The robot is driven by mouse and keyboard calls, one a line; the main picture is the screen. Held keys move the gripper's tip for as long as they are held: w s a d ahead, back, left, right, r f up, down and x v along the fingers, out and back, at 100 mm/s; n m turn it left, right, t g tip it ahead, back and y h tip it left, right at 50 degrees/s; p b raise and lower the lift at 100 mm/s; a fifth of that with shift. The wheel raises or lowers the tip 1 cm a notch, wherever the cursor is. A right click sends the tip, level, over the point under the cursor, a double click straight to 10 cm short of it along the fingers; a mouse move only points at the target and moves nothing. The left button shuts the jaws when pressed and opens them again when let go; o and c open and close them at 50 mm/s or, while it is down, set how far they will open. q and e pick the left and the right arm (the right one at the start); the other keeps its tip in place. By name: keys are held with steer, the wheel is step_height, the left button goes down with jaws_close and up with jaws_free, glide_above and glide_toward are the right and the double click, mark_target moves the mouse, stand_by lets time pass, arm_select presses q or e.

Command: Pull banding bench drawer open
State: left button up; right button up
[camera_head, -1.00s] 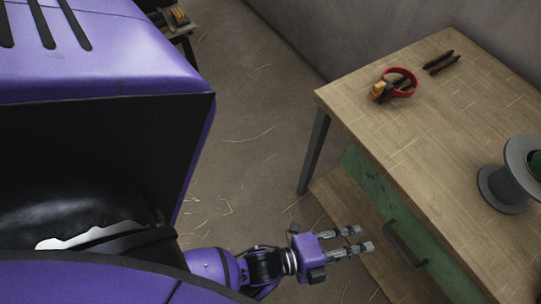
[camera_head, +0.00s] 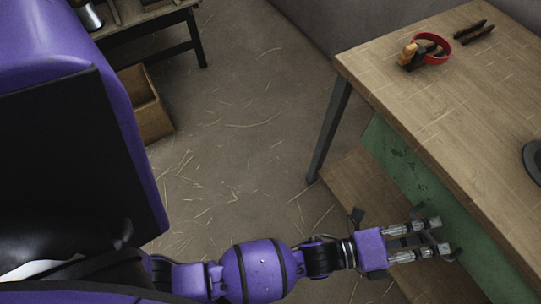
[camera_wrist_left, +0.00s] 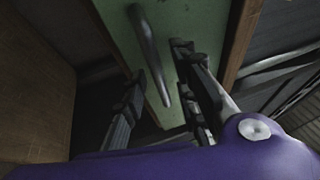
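The bench drawer has a worn green front (camera_head: 396,160) under the wooden tabletop of the banding bench (camera_head: 400,85). In the left wrist view the green front (camera_wrist_left: 192,22) fills the upper middle, with its dark bar handle (camera_wrist_left: 150,55) running down the picture. My left gripper (camera_head: 437,237) is at the drawer front, its fingers pointing at it. In the wrist view its two fingers are apart, one on each side of the handle. I cannot tell whether either finger touches it. The handle is largely hidden by the fingers in the head view. My right gripper is not in view.
A red ring (camera_head: 432,48), an orange-handled tool (camera_head: 409,54) and dark sticks (camera_head: 473,32) lie on the bench. A lower wooden shelf (camera_head: 350,195) sits below the drawer. A wooden box (camera_head: 146,105) stands at the left. Straw litters the open floor between.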

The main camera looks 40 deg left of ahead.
arm_select(q)
steer(key=shift+w+d, duration=0.2)
steer(key=shift+w, duration=0.05)
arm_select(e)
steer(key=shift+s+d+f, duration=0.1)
arm_select(q)
jaws_close()
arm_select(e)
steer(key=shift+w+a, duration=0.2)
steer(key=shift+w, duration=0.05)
